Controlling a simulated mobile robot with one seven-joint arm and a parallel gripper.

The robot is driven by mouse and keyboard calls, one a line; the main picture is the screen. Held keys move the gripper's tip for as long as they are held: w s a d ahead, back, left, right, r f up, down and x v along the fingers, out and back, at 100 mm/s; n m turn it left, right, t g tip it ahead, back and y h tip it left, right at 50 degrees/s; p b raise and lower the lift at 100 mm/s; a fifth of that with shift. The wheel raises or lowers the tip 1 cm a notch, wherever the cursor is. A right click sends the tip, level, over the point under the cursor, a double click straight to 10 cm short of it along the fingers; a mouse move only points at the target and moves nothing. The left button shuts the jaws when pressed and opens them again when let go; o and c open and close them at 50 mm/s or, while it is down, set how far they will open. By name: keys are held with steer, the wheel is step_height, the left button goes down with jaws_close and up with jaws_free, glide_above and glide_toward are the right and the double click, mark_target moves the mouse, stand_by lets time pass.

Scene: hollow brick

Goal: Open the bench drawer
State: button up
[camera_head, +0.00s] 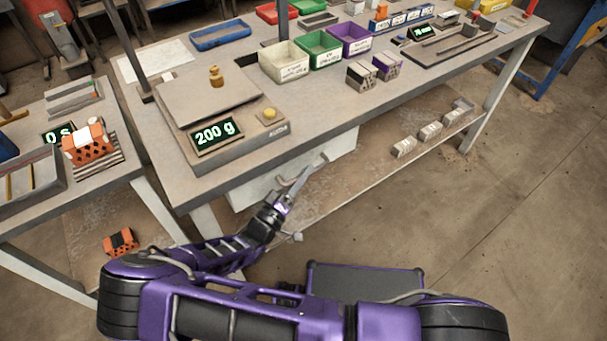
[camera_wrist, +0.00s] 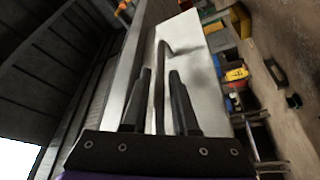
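The workbench (camera_head: 420,75) has a pale drawer unit (camera_head: 343,148) under its near edge; my gripper hides part of its front. I see no open gap at the drawer there. In the wrist view the pale drawer front (camera_wrist: 207,100) lies beyond my fingers. A thin grey bar handle (camera_wrist: 160,75) stands out from it and runs lengthwise between the two black fingers. My gripper (camera_wrist: 160,82) is open, with visible gaps on both sides of the bar. In the head view my gripper (camera_head: 287,194) is just in front of the drawer, below the bench top.
A scale (camera_head: 215,115) reading 200 g and several coloured bins stand on the bench. A lower shelf (camera_head: 385,160) holds small blocks. A second table (camera_head: 100,180) stands at left, with an orange item (camera_head: 121,242) below it. The floor at right is clear.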

jaws_close()
stand_by(1.3)
